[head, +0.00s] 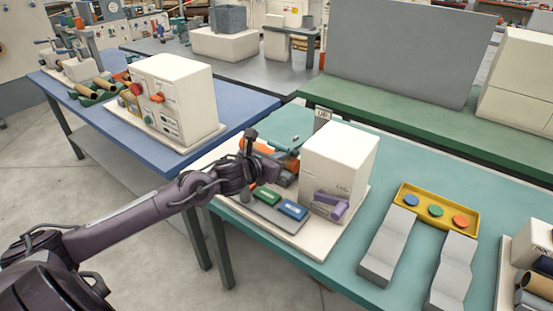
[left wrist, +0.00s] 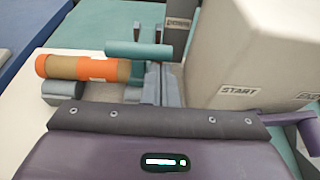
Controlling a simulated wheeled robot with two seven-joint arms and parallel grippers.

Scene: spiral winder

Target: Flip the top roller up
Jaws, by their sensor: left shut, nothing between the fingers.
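The spiral winder stands on the teal table, with a cream housing (head: 338,165) at the right. In the left wrist view, a teal roller (left wrist: 139,49), seemingly the top roller, lies level beside an upright grey bracket. An orange and brown tube (left wrist: 83,68) rests nearby, above a grey roller (left wrist: 62,90). My left gripper (head: 272,166) is shut and empty, close to the rollers on the housing's left side. It hides part of them in the head view. In the left wrist view its dark body covers the bottom. I cannot tell whether it touches the roller.
Green and blue buttons (head: 292,210) sit on the winder's front, with a purple lever (head: 330,206) on the housing. A sign reading UP (head: 322,114) stands behind. To the right are a yellow tray (head: 437,210) with coloured discs and grey blocks (head: 388,247).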

